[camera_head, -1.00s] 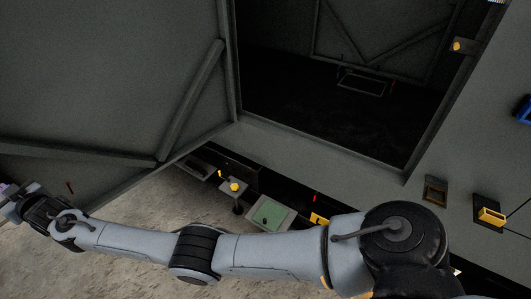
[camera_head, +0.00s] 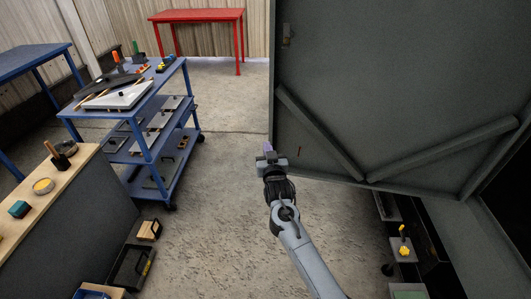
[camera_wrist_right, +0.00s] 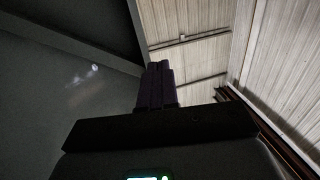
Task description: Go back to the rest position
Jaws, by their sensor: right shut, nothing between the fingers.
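My right gripper (camera_head: 268,149) is at the end of my grey arm, which comes up from the bottom right in the head view. It is shut and empty, close to the free edge of the large dark grey enclosure door (camera_head: 400,90). I cannot tell whether they touch. In the right wrist view the dark purple fingers of my right gripper (camera_wrist_right: 156,86) are together and point up towards the ceiling. The dark panel (camera_wrist_right: 60,75) fills the left of that view. My left gripper is not in view.
A blue cart (camera_head: 150,125) with tools and trays stands left of the door. A red table (camera_head: 197,16) is at the back, and a wooden-topped bench (camera_head: 45,190) at the left. Dark bins (camera_head: 130,268) lie on the floor. The concrete floor (camera_head: 210,240) between is clear.

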